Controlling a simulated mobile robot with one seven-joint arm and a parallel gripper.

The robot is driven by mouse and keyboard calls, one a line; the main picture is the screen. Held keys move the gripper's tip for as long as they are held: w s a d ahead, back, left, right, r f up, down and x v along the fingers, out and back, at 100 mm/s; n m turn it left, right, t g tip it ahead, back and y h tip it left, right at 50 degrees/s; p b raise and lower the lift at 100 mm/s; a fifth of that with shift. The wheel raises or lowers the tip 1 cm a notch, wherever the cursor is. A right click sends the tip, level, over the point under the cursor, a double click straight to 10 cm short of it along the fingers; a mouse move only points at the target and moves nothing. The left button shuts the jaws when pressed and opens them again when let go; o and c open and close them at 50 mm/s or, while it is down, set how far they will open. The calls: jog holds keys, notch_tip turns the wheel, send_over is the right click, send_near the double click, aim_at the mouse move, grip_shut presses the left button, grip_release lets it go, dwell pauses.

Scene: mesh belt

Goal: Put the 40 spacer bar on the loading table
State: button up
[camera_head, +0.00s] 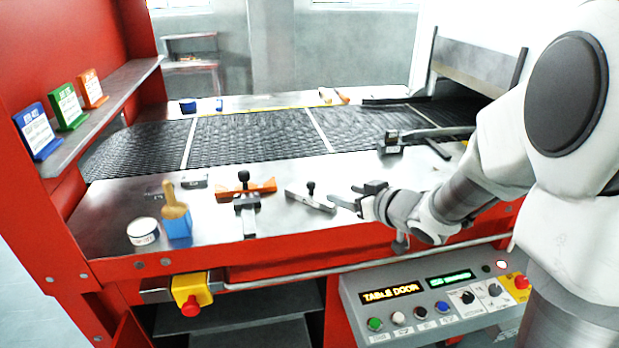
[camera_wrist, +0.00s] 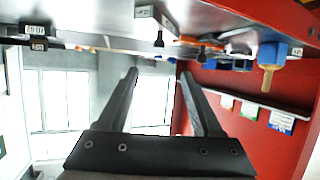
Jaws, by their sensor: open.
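The metal loading table (camera_head: 105,212) runs along the front of the belt. A grey bar with a black knob (camera_head: 311,201) lies on it, just left of my gripper (camera_head: 350,198). Another grey bar with a black knob (camera_head: 247,207) lies further left, in front of an orange piece. A labelled dark block (camera_head: 390,147) sits at the right by the belt. I cannot read a 40 on any of them, so I cannot tell which is the 40 spacer bar. My gripper is open; the wrist view shows nothing between its fingers (camera_wrist: 158,75).
A blue cup with a brush (camera_head: 178,222) and a round white tin (camera_head: 143,231) stand at the table's left. An orange V-shaped piece (camera_head: 262,187) lies mid-table. The black mesh belt (camera_head: 255,136) runs behind. A control panel (camera_head: 430,300) juts out in front at right.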

jog(key=b, duration=0.2)
send_near(312, 184)
jog(key=x, duration=0.4)
jog(key=shift+w+a+f, duration=0.1)
jog(key=shift+a+f, duration=0.1)
jog(key=shift+b+x, duration=0.4)
jog(key=shift+x, duration=2.85)
jog(key=shift+w+d+r, duration=0.1)
jog(key=shift+d, duration=0.05)
jog(key=shift+c, duration=0.4)
grip_shut()
